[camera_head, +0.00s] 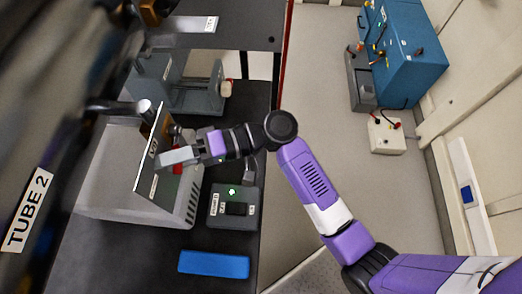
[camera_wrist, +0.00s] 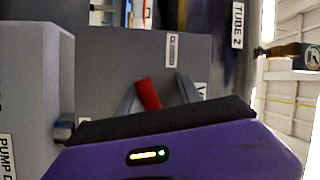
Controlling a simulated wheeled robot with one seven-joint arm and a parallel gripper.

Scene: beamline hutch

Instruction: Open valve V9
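A red handle (camera_wrist: 148,93) stands out from a grey panel (camera_wrist: 115,60) in the wrist view. A label beside it is partly hidden by a finger; only what looks like a "V" shows, so I cannot read the full valve name. My gripper (camera_wrist: 156,84) is open, with its two grey fingers on either side of the red handle. The left finger is close to the handle and a gap shows at the right finger. In the head view my gripper (camera_head: 170,157) is at the face of the upright panel (camera_head: 146,172), and a small red part (camera_head: 178,168) shows just below it.
A grey box with a green light (camera_head: 234,207) and a blue block (camera_head: 213,264) lie on the dark bench. A dark pipe labelled TUBE 2 (camera_head: 28,210) runs along the left. A blue cabinet (camera_head: 405,55) and white box (camera_head: 386,135) stand on the floor, right.

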